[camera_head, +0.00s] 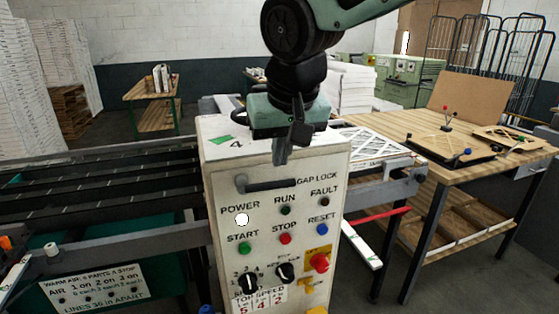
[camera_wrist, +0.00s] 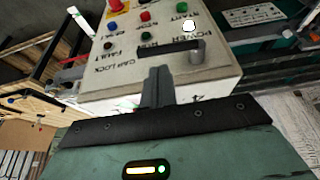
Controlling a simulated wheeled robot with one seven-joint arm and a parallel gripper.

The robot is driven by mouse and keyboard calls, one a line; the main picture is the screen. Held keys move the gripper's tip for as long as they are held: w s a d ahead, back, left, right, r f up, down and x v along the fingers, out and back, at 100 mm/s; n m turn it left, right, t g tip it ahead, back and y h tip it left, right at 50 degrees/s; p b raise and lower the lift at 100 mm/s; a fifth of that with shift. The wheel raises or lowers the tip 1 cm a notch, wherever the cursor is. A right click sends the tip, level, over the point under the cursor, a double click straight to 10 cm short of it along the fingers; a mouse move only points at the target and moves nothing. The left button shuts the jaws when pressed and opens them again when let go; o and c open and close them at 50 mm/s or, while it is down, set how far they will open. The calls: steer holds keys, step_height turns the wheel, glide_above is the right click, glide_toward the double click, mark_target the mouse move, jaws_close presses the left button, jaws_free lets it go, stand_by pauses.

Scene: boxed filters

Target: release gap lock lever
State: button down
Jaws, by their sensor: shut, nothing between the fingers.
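The gap lock lever (camera_head: 268,185) is a dark bar on the front of the white control box. My gripper (camera_head: 281,152) is shut and empty, pointing down at the box's top front edge, just above the lever's free end. In the wrist view the closed fingers (camera_wrist: 156,86) stop close to the bar; I cannot tell whether they touch it.
The control box (camera_head: 222,165) carries several lamps, buttons, black knobs and a red stop button (camera_head: 319,262) below the lever. Dark conveyor rails (camera_head: 100,200) run to the left. A framed filter (camera_head: 365,147) and a wooden workbench (camera_head: 455,150) stand to the right.

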mark_target(282, 184)
steer(key=shift+s+p+x, duration=0.15)
steer(key=shift+p+x, duration=0.2)
steer(key=shift+x, duration=0.65)
steer(key=shift+s+p+x, duration=0.1)
steer(key=shift+p+x, duration=0.25)
steer(key=shift+x, duration=0.7)
steer(key=shift+d+f+y+b, duration=0.25)
steer(key=shift+f+y+b, duration=0.15)
steer(key=shift+b, duration=0.25)
steer(key=b, duration=0.1)
steer(key=f+y+b, duration=0.1)
steer(key=b, duration=0.1)
steer(key=shift+w+d+f+m+g+y, duration=0.2)
steer(key=shift+d+f+m+g+y, duration=0.05)
steer(key=shift+d+m+g+y, duration=0.05)
steer(key=a+f+m+y+b, duration=0.1)
steer(key=y+b, duration=0.3)
steer(key=b, duration=0.9)
steer(key=a+f+m+g+y+b, duration=0.1)
steer(key=f+y+b, duration=0.3)
steer(key=b, duration=0.9)
steer(key=s+a+f+m+y+b, duration=0.1)
steer(key=f+y+b, duration=0.2)
steer(key=b, duration=0.9)
steer(key=shift+g+y+b, duration=0.4)
steer(key=shift+y, duration=0.7)
steer(key=shift+a+m+b, duration=0.2)
steer(key=shift+m+b, duration=0.1)
steer(key=shift+b, duration=0.05)
